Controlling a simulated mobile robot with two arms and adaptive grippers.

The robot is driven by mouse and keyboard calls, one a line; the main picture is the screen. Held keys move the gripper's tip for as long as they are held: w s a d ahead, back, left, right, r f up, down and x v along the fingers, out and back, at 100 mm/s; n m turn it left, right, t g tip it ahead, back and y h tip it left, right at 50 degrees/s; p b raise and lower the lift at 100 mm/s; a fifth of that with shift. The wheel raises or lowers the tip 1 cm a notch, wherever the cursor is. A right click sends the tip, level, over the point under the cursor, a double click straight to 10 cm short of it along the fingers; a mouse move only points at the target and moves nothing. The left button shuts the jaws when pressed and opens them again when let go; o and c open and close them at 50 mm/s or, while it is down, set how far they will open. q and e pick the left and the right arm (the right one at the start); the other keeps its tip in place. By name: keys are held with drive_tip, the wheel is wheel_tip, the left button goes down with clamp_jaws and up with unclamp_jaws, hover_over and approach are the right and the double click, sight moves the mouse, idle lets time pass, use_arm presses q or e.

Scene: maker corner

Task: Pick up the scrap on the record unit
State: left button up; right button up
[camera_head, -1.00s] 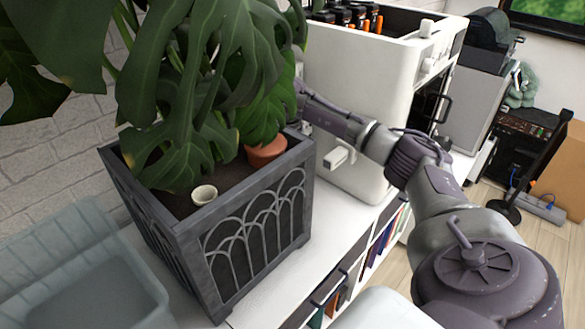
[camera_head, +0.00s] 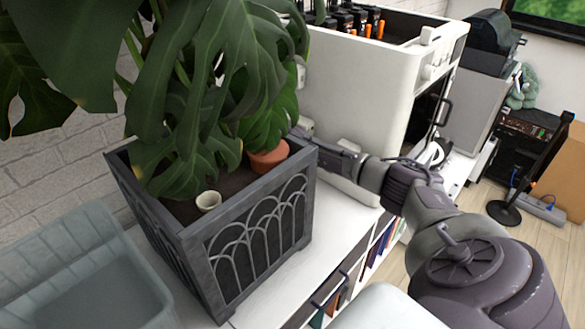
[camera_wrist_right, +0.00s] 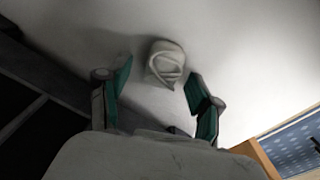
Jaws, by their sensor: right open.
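A pale, crumpled-looking lump, which seems to be the scrap (camera_wrist_right: 166,58), lies on a light surface in the right wrist view. My right gripper (camera_wrist_right: 159,84) is open, with its two teal-lined fingers apart on either side of the lump. I cannot tell whether either finger touches it. The white record unit (camera_head: 272,292) runs along the wall in the head view, with coloured record spines in its front. My right arm reaches over it behind the planter, which hides the gripper and the scrap there. My left gripper is not in view.
A dark grey planter (camera_head: 205,262) with a large leafy plant (camera_head: 215,90) stands on the unit, close to my right arm. A big white machine (camera_head: 355,95) stands behind the arm. A translucent bin (camera_head: 130,270) is at the lower left.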

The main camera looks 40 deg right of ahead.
drive_tip(key=c, duration=0.8)
drive_tip(key=shift+r, duration=0.15)
drive_tip(key=shift+c, duration=0.2)
